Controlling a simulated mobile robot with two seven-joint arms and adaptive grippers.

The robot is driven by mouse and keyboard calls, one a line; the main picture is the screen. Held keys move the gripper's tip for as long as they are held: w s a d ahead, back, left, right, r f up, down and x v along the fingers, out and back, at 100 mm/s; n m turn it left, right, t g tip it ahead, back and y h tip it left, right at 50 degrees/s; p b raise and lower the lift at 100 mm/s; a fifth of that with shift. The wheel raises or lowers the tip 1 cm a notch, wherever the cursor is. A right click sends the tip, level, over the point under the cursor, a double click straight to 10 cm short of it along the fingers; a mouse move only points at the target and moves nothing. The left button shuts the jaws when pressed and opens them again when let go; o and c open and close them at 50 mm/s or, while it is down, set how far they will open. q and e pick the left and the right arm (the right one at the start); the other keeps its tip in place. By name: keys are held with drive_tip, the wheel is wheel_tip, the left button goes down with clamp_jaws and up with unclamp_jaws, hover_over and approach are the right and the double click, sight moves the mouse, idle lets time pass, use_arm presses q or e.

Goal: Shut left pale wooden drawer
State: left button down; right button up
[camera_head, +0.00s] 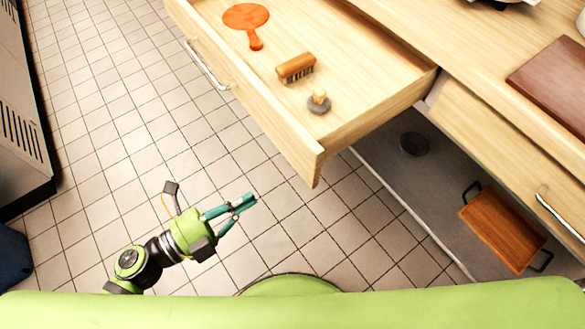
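The left pale wooden drawer (287,137) is pulled out from the counter, with its metal handle (206,66) on its front face. Inside it lie an orange paddle-shaped item (246,18), a wooden brush (296,67) and a small grey item with a pale knob (318,102). My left gripper (245,203) is below and left of the drawer's near front corner in the picture, apart from it. Its teal fingers look parted, with nothing between them. My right gripper is not in view.
A closed drawer with a handle (560,217) is at the right. Under the counter, a grey shelf (387,188) holds a wooden tray (502,228) and a dark round item (414,144). A brown board (556,84) lies on the countertop. Tiled floor is clear left of the drawer.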

use_arm(q)
drive_tip(key=p, duration=0.1)
approach(302, 165)
drive_tip(key=d, duration=0.2)
drive_tip(key=w+d, duration=0.2)
drive_tip(key=w+d+p, duration=0.1)
drive_tip(key=shift+r, duration=0.25)
drive_tip(key=shift+w+d+f, duration=0.1)
drive_tip(key=shift+w+d, duration=0.3)
drive_tip(key=shift+d, duration=0.1)
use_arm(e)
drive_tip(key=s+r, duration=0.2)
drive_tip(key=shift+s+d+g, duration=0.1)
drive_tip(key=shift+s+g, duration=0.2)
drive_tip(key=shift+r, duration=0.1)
